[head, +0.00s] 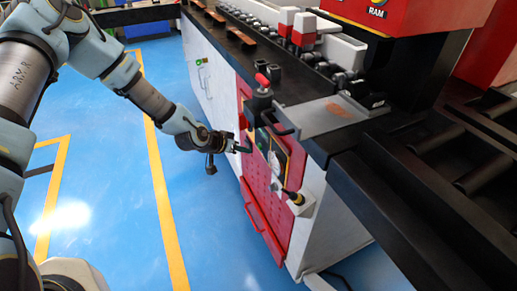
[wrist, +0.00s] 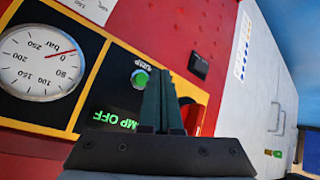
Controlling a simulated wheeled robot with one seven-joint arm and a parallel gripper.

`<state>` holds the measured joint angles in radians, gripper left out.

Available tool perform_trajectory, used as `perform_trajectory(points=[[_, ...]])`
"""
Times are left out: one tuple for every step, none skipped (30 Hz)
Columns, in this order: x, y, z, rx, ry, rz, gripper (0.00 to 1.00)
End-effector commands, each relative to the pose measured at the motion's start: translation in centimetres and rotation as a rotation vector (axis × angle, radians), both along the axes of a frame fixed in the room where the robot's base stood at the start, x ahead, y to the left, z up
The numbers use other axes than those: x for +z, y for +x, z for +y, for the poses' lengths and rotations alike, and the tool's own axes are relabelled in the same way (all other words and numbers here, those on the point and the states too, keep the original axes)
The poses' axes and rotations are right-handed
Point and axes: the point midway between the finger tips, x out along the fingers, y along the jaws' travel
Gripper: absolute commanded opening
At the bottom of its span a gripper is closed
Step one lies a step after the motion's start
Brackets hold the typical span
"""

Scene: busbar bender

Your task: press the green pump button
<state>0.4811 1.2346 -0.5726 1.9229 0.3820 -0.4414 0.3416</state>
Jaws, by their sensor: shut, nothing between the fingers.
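The green pump button (wrist: 139,80) is a round green knob on a black, yellow-edged panel (wrist: 125,97) in the wrist view, beside a small PUMP label. My gripper (wrist: 166,80) is shut and empty. Its fingertips appear just right of the button in that view; I cannot tell whether they touch the panel. A lit green display (wrist: 113,121) below the button reads "...MP OFF", its start hidden. In the head view my gripper (head: 247,150) is at the red front of the machine, close to the panel.
A pressure gauge (wrist: 42,62) is left of the button, its needle near 0 bar. A red part (wrist: 196,117) is partly hidden behind my fingers. In the head view, a red-knobbed lever (head: 262,80) stands above the panel. Blue floor (head: 105,110) is clear at left.

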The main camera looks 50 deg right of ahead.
Motion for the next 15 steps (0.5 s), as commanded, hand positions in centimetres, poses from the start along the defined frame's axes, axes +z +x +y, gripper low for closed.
perform_trajectory(points=[[-0.13,-0.16,-0.42,-0.001,0.000,-0.001,0.00],[-0.12,-0.23,-0.58,0.000,0.000,0.000,0.00],[-0.10,-0.33,-0.77,0.000,0.000,0.000,0.00],[-0.10,-0.40,-0.90,-0.001,0.001,0.001,0.00],[-0.09,-0.45,-0.99,-0.001,0.001,0.001,0.00],[-0.06,-0.49,-1.09,-0.001,0.001,0.001,0.00],[-0.06,-0.51,-1.14,-0.001,0.001,0.001,0.00],[-0.04,-0.52,-1.17,-0.001,0.001,0.001,0.00],[-0.02,-0.51,-1.19,-0.001,0.001,0.001,0.00],[-0.01,-0.52,-1.20,-0.001,0.001,0.001,0.00],[-0.01,-0.51,-1.19,0.000,0.001,0.000,0.00],[-0.01,-0.51,-1.19,0.000,0.001,0.000,0.00],[0.00,-0.51,-1.19,0.000,0.001,0.000,0.00],[0.00,-0.50,-1.19,0.000,0.001,0.000,0.00],[0.00,-0.50,-1.19,0.000,0.001,0.000,0.00]])
